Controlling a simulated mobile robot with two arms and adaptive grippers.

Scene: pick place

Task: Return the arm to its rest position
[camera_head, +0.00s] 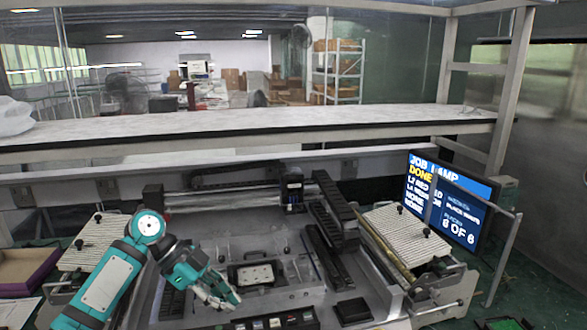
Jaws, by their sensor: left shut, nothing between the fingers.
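My left arm (108,282), teal and white, comes in from the lower left and bends at a round joint. My left gripper (226,297) points down and to the right, shut and empty, in front of the grey machine bed. It is a little left of and nearer than a black-framed plate (258,274) with pale round spots. I cannot tell how high above the bed it is. My right gripper does not show.
Ribbed trays (408,234) stand at right and left (93,242). Black rails (333,212) run through the middle right. A long shelf (250,126) crosses behind. A shallow box (25,268) sits far left.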

